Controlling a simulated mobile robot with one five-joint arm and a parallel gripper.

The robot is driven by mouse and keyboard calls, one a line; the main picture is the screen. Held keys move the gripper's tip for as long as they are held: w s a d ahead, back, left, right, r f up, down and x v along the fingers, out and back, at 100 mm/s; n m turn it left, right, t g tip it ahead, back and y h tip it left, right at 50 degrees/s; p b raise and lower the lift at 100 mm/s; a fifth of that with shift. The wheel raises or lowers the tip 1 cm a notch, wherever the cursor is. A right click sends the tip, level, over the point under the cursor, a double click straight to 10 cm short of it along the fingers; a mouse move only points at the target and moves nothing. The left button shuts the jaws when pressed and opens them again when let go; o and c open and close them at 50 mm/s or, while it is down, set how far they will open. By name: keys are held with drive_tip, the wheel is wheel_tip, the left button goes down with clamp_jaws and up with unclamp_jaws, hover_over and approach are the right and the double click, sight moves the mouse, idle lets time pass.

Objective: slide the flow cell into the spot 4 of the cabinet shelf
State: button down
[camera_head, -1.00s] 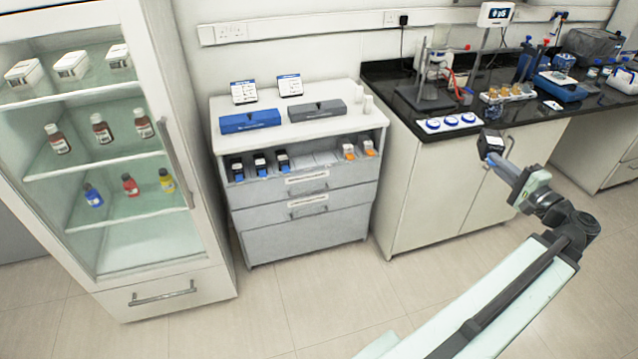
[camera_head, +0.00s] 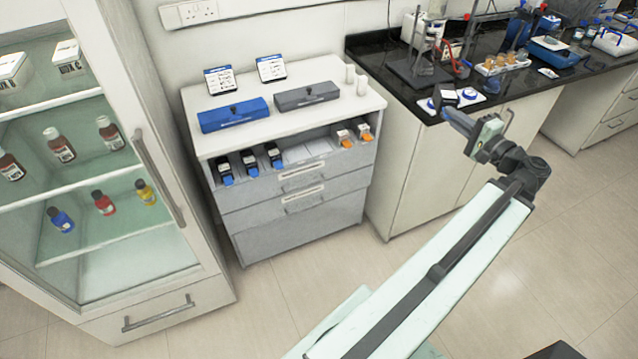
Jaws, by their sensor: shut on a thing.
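My gripper (camera_head: 455,116) is shut on the flow cell (camera_head: 445,97), a small dark block seen at its tip, held in the air in front of the dark bench top. The cabinet shelf (camera_head: 305,151) is the open row under the top of the grey-white cabinet, to the left of my gripper and well apart from it. Several cells stand in the shelf: black ones with blue ends (camera_head: 249,164) at the left, white ones with orange ends (camera_head: 345,136) at the right. Between them is an empty stretch. The spot numbers are too small to read.
A blue case (camera_head: 233,117) and a grey case (camera_head: 307,97) lie on the cabinet top, with two signs behind. A glass-front fridge (camera_head: 110,215) stands at left. The bench (camera_head: 425,165) stands at right. Floor (camera_head: 285,290) in front is clear.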

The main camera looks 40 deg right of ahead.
drive_tip(key=shift+s, duration=0.1)
drive_tip(key=w+a+f+n+y+b, duration=0.2)
drive_tip(key=w+a+f+b, duration=0.4)
drive_tip(key=w+f+b, duration=0.3)
drive_tip(key=w+a+f+n+y+b, duration=0.2)
drive_tip(key=w+a+f+y+b, duration=0.2)
drive_tip(key=w+f+b, duration=0.6)
drive_tip(key=w+a+f+n+y+b, duration=0.2)
drive_tip(key=w+a+f+b, duration=0.7)
drive_tip(key=f+b, duration=0.8)
drive_tip(key=shift+w+f+y, duration=0.2)
drive_tip(key=shift+w+y, duration=0.4)
drive_tip(key=shift+w, duration=0.15)
